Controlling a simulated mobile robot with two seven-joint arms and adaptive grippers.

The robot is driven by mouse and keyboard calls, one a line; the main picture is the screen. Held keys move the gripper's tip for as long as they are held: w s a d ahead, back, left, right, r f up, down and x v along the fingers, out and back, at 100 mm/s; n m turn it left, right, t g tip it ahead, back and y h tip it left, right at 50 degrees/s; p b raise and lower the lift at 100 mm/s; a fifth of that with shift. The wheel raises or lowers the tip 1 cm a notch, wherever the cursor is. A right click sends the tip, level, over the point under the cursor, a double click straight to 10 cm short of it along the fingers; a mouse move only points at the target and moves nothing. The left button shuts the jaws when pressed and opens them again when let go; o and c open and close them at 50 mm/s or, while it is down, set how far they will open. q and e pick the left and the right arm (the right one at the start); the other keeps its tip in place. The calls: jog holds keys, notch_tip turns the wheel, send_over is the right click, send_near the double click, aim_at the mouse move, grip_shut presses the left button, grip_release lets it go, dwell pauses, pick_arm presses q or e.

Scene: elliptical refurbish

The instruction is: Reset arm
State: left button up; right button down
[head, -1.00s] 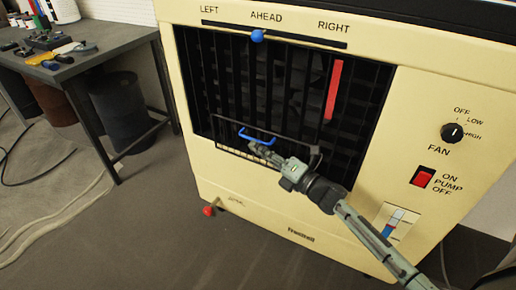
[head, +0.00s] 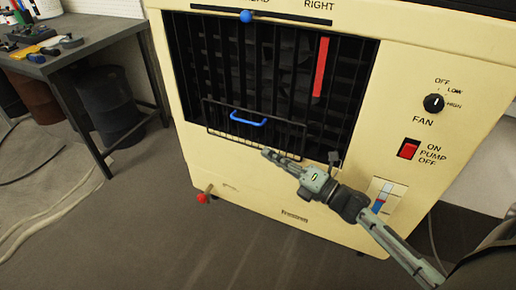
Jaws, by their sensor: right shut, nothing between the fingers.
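My right gripper (head: 268,155) is shut and empty. It is in front of the lower part of the cooler's grille, just below and right of the blue handle (head: 248,118), and apart from it. My right arm comes in from the lower right. The blue handle is on a dark wire frame (head: 220,132) at the bottom of the grille. The cream cooler (head: 240,185) fills the middle of the view. My left gripper is not in view.
The cooler carries a blue slider knob (head: 246,16), a red vertical bar (head: 320,67), a black fan knob (head: 433,103), a red pump switch (head: 408,149) and a red-tipped valve (head: 203,197). A workbench (head: 75,45) with tools stands at left. The floor (head: 130,240) in front is largely clear.

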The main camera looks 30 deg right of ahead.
jog(key=s+d+f+m+g+h+p, duration=0.1)
jog(key=s+d+f+m+g+h, duration=0.15)
jog(key=f+m+h, duration=0.5)
jog(key=s+d+f+m+g+h, duration=0.2)
jog(key=d+f+m+g+h, duration=0.15)
jog(key=m, duration=0.75)
pick_arm(q)
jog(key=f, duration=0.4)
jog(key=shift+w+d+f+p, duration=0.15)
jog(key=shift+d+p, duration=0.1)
jog(key=shift+p, duration=0.15)
pick_arm(e)
jog(key=s+a+f+m+g, duration=0.3)
jog(key=s+f+m+g, duration=0.1)
jog(key=s, duration=0.4)
jog(key=s+a+f+m+g+y, duration=0.1)
jog(key=s+a+f+m+g, duration=0.2)
jog(key=s, duration=0.5)
notch_tip(320, 180, down, 2)
jog(key=shift+a+f+m+g, duration=0.2)
jog(key=shift+a+m+g, duration=0.15)
jog(key=shift+a+g, duration=0.2)
jog(key=shift+s, duration=0.1)
